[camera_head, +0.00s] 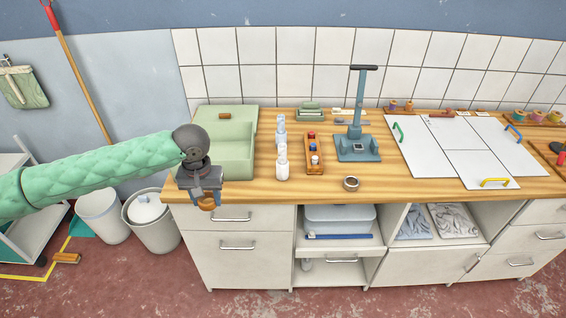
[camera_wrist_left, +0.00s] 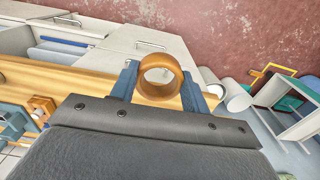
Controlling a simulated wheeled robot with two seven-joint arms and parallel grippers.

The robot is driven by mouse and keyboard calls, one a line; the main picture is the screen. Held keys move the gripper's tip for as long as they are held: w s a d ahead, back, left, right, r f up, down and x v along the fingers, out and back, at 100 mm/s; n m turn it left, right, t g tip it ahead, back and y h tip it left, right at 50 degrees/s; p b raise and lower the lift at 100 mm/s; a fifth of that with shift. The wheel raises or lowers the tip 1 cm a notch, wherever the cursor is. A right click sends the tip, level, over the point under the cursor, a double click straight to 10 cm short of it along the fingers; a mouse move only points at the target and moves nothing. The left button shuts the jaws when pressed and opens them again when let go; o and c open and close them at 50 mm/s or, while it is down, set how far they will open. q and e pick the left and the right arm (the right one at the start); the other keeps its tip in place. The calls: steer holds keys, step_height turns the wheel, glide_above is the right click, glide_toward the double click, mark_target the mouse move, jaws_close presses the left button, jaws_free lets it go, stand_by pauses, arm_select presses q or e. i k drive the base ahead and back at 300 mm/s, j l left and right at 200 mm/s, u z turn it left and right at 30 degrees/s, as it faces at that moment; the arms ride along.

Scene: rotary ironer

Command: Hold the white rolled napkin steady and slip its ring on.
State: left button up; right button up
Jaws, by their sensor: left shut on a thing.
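My left gripper (camera_head: 206,196) hangs at the counter's front left edge, shut on a brown ring (camera_head: 207,204). In the left wrist view the ring (camera_wrist_left: 174,91) sits between the two blue fingers of the left gripper (camera_wrist_left: 160,84), its round opening facing the camera. A second, greyish-brown ring (camera_head: 351,183) lies on the counter near the front edge, apart from the gripper. My right gripper is out of view.
White panels (camera_head: 440,145) lie at right. Bins (camera_head: 152,225) stand left of the counter.

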mark_target(282, 164)
steer(key=i, duration=0.95)
